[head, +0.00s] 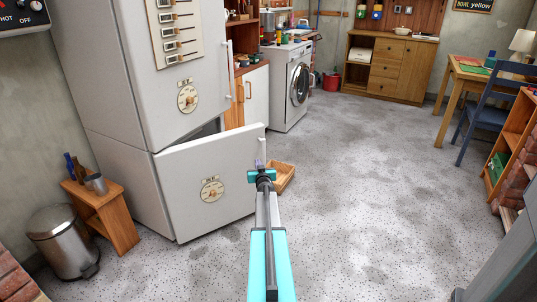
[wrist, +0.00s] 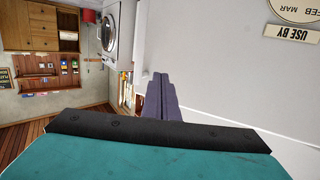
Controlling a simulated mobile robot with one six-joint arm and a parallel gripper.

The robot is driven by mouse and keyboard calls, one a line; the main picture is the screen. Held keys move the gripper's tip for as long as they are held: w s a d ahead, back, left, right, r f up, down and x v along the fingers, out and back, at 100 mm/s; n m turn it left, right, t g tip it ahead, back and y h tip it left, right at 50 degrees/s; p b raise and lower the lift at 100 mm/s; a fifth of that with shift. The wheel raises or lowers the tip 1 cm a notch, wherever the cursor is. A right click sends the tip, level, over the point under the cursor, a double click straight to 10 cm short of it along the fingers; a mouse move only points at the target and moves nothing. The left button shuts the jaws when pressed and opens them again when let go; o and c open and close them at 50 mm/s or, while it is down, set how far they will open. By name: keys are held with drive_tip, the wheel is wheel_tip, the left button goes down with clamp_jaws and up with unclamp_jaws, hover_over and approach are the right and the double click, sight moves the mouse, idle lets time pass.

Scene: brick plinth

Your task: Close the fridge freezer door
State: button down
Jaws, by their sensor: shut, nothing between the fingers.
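The fridge freezer (head: 130,85) is a tall pale grey unit at the left of the head view. Its upper door looks shut. The lower freezer door (head: 190,190) stands partly open, hinged at its left, with a dark gap above it and its free edge at the right. My gripper (head: 261,162) is by that free right edge; whether it touches is unclear. In the wrist view, the purple fingers (wrist: 160,98) are together and empty, and the pale door face (wrist: 235,70) fills the right side. My gripper hides part of the door edge.
A small wooden stool (head: 100,205) and a metal bin (head: 62,240) stand left of the fridge freezer. A low wooden box (head: 284,177) is on the floor just right of the door. A washing machine (head: 290,85) stands behind. The speckled floor to the right is clear.

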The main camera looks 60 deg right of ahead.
drive_tip(key=w+a+f+n+g+y, duration=0.1)
drive_tip(key=a+f+g+y, duration=0.1)
drive_tip(key=a+f, duration=0.75)
drive_tip(key=w+a+f+g+y, duration=0.15)
drive_tip(key=a+f, duration=0.45)
drive_tip(key=a, duration=0.7)
drive_tip(key=w+a+f+n+g+y, duration=0.1)
drive_tip(key=a+f+y, duration=0.2)
drive_tip(key=a+f, duration=0.6)
drive_tip(key=s+a+f+n+g+y, duration=0.1)
drive_tip(key=s+a+f+g, duration=0.15)
drive_tip(key=a, duration=0.75)
drive_tip(key=s+a+f+n+g+y, duration=0.1)
drive_tip(key=s+a+f, duration=0.3)
drive_tip(key=a, duration=0.6)
drive_tip(key=s+a+f+n+g+y, duration=0.1)
drive_tip(key=s+a+g, duration=0.3)
drive_tip(key=s+a, duration=1)
drive_tip(key=s+a+f+n+g+y, duration=0.1)
drive_tip(key=s+a+n+g+y, duration=0.2)
drive_tip(key=s+a, duration=1)
drive_tip(key=shift+s+a+f+n+g, duration=0.35)
drive_tip(key=shift+s+n+g, duration=0.15)
drive_tip(key=shift+n, duration=0.3)
